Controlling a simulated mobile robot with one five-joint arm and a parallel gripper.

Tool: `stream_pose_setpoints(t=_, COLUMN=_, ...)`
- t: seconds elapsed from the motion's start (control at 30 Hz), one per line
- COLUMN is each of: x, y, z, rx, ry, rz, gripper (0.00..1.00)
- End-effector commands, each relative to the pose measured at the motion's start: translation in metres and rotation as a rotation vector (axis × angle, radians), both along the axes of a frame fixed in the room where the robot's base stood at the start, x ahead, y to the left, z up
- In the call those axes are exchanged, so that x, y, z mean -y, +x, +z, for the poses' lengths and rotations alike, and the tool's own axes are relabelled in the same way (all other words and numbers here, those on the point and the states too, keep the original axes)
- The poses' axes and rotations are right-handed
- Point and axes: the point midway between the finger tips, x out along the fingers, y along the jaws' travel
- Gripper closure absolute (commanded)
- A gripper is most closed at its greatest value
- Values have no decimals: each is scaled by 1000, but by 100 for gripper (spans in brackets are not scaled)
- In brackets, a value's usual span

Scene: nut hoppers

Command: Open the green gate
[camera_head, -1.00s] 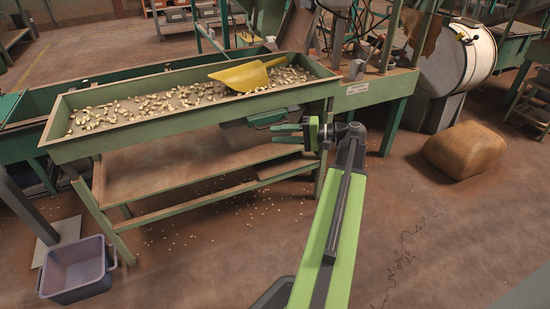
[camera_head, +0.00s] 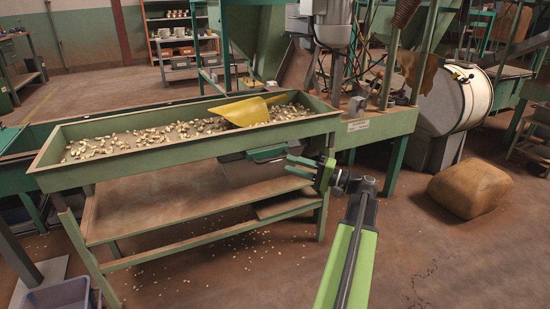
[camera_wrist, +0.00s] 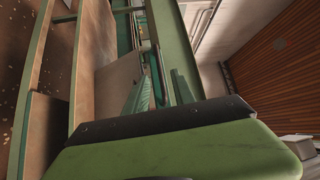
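The green gate (camera_head: 268,152) is a flat green bar under the right end of the nut tray (camera_head: 130,158), above a dark grey sloping chute (camera_head: 240,172). My gripper (camera_head: 288,165) is just right of and slightly below the gate in the head view. Its two green fingers point left and stand apart, with a gap between them. In the wrist view the fingers (camera_wrist: 160,92) are also apart, beside the tray's green side wall (camera_wrist: 172,40) and a grey plate (camera_wrist: 118,85). I cannot tell whether they touch the gate.
A yellow scoop (camera_head: 247,110) lies among pale nuts in the tray. A wooden shelf (camera_head: 165,208) is below. A brown sack (camera_head: 470,190) and a white drum (camera_head: 460,103) stand right. A purple-grey bin (camera_head: 58,295) is at lower left.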

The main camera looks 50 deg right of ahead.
Motion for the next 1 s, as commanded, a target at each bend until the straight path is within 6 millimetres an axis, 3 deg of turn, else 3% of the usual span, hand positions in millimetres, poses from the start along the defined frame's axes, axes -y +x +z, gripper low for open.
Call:
stream_pose_setpoints(t=0.1, x=-12, y=27, z=5, rx=0, ry=-1, rz=3, gripper=69)
stream_pose_setpoints(t=0.3, x=-24, y=56, z=9, rx=0, ry=-1, rz=1, gripper=69)
stream_pose_setpoints(t=0.67, x=-28, y=64, z=9, rx=0, ry=-1, rz=-1, gripper=69)
stream_pose_setpoints(t=0.93, x=-27, y=64, z=9, rx=0, ry=-1, rz=-1, gripper=100)
stream_pose_setpoints(t=1.0, x=-27, y=64, z=9, rx=0, ry=-1, rz=-1, gripper=100)
